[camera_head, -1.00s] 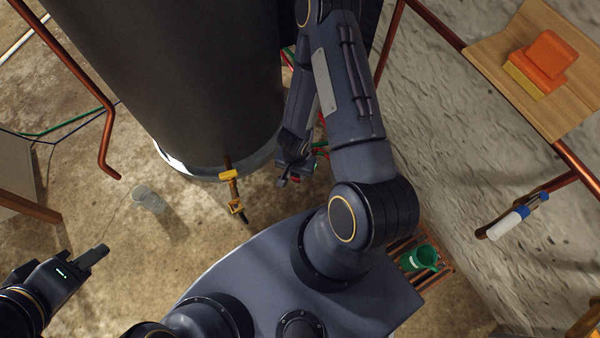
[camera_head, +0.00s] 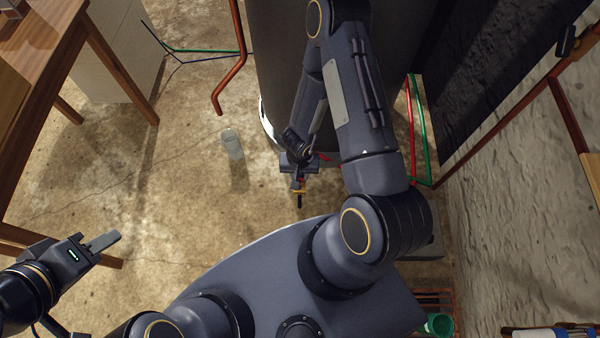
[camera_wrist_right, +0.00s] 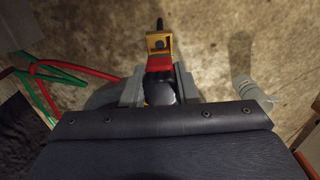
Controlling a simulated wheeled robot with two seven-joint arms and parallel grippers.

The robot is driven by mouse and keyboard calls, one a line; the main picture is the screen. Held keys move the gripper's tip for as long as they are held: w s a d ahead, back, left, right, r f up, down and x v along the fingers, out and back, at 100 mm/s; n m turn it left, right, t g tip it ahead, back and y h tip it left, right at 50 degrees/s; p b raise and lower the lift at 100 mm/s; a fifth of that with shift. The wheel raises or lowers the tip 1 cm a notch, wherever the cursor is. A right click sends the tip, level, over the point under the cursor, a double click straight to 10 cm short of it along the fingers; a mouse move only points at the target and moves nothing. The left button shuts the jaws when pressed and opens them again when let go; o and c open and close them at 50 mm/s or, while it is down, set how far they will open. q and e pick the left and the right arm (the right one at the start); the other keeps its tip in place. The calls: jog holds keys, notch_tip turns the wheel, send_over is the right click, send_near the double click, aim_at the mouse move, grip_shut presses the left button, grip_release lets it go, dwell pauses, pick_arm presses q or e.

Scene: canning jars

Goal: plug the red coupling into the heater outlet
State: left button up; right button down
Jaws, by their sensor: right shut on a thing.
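My right gripper (camera_wrist_right: 159,85) is shut on the red coupling (camera_wrist_right: 160,63), seen between its fingers in the right wrist view. The coupling lines up with the yellow-brass heater outlet (camera_wrist_right: 157,42), which has a dark tip. They appear to meet, but I cannot tell whether the coupling is seated. In the head view my right gripper (camera_head: 299,165) is low at the foot of the large grey heater (camera_head: 285,50), with the outlet (camera_head: 299,188) just below it in the picture, partly hidden. My left gripper (camera_head: 100,245) is away at the left, apart from these; its jaw gap does not show.
Red (camera_head: 411,130) and green (camera_head: 422,140) hoses run right of the heater. A copper pipe (camera_head: 231,82) bends down at its left. A clear glass jar (camera_head: 232,144) stands on the floor. A wooden table (camera_head: 45,80) is at left, a rough wall (camera_head: 500,190) at right.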

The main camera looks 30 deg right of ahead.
jog(key=shift+f+b, duration=1.75)
jog(key=shift+f, duration=0.6)
jog(key=shift+f+b, duration=0.85)
jog(key=shift+f, duration=0.35)
dwell(0.4)
jog(key=c, duration=1.4)
grip_release()
jog(key=shift+o, duration=0.2)
jog(key=o, duration=0.5)
jog(key=shift+o, duration=0.2)
jog(key=shift+r, duration=0.1)
